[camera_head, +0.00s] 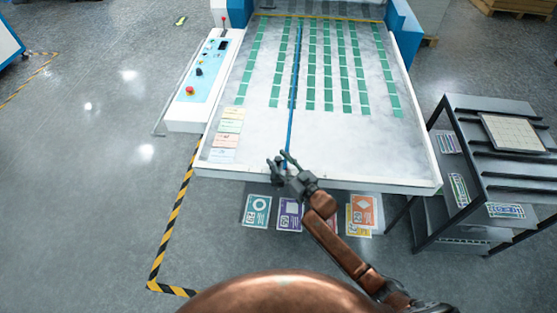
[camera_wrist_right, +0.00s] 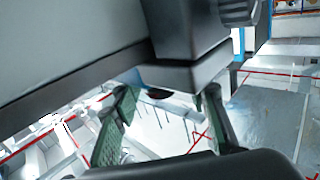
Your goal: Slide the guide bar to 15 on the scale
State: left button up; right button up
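The guide bar (camera_head: 291,105) is a thin blue bar running lengthwise over the white machine table (camera_head: 330,135), slightly left of its middle. My right gripper (camera_head: 280,159) is at the table's front edge, by the bar's near end. Its fingers are spread apart. In the right wrist view, the open fingers (camera_wrist_right: 165,110) stand on either side of a dark block with a pale end piece (camera_wrist_right: 170,80); I cannot tell whether they touch it. The scale and its numbers cannot be made out. My left gripper is not in view.
Rows of green strips (camera_head: 328,75) lie on the table on both sides of the bar. A control panel (camera_head: 200,75) with a red button is at the left. A dark rack (camera_head: 480,165) stands at the right. Coloured cards (camera_head: 258,210) show below the front edge.

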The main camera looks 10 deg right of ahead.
jog(key=v, duration=1.2)
